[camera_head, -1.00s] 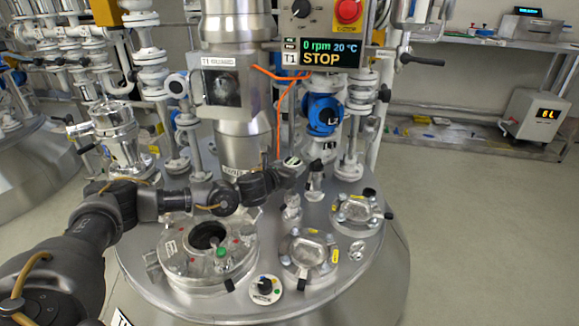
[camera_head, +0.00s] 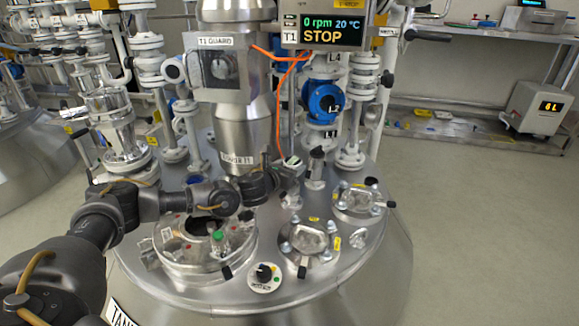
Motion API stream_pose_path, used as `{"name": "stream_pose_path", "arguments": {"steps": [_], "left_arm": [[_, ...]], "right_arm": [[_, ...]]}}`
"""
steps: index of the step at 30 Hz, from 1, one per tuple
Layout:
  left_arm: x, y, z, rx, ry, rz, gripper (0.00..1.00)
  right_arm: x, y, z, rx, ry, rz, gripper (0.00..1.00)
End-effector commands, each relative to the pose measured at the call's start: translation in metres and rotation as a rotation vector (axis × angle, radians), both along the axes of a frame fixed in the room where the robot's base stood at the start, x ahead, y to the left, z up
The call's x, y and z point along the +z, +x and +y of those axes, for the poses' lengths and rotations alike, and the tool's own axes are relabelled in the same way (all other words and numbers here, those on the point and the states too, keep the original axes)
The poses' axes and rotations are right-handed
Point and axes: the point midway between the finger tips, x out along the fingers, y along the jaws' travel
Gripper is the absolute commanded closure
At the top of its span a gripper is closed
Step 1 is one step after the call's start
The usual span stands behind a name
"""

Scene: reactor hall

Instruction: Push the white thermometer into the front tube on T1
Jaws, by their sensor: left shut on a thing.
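My left gripper (camera_head: 287,179) reaches over the round steel lid of T1 (camera_head: 330,268) from the left. It is shut on the white thermometer, whose small pale head (camera_head: 293,160) shows just above the fingers. The fingers hide most of the thermometer's body. A short steel tube fitting (camera_head: 291,200) stands directly below the fingers. I cannot tell whether the thermometer's tip is inside it. A second fitting with a dark top (camera_head: 317,163) stands just behind and to the right. My right gripper is out of view.
The steel agitator column (camera_head: 243,140) rises close behind my gripper, with an orange cable (camera_head: 278,110) beside it. An open manhole (camera_head: 205,228), a dial (camera_head: 264,277) and clamped covers (camera_head: 309,238) sit on the lid. A blue valve (camera_head: 323,101) stands behind.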

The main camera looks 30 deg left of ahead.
Motion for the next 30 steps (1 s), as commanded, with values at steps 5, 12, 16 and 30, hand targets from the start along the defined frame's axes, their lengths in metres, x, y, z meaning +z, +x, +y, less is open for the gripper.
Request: {"name": "stream_pose_path", "arguments": {"steps": [5,12,16,30], "left_arm": [[-0.0019,0.0002,-0.0001,0.0,0.0,-0.001,0.75],[-0.0017,0.0002,0.0,0.0,0.0,-0.001,0.75],[-0.0022,0.0001,0.0,0.0,0.0,-0.001,0.75],[-0.0051,0.0001,0.0,0.0,0.0,-0.001,0.22]], "right_arm": [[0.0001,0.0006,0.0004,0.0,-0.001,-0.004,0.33],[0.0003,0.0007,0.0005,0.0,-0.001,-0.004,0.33],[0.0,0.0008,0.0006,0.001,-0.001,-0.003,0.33],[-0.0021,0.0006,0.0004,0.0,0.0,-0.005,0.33]]}}
